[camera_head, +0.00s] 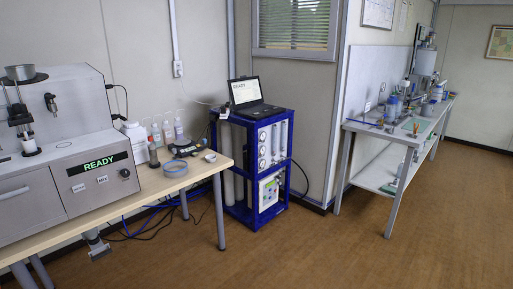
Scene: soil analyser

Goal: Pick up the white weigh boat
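I cannot make out a white weigh boat for certain. A small pale round item (210,158) lies near the right end of the left bench (140,196), too small to identify. A blue-rimmed round dish or ring (175,168) lies to its left. Behind them is a dark, low device (183,148), perhaps a balance. Neither of my grippers can be recognised in the head view. A grey blocky part (96,245) shows below the bench's front edge, and I cannot tell what it is.
An analyser (95,170) reading READY fills the bench's left side, with several bottles (167,132) beside it. A blue-framed rack (263,165) bears a laptop (250,98). A second bench (398,137) with labware stands right. Brown floor (330,245) is clear; cables lie under the left bench.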

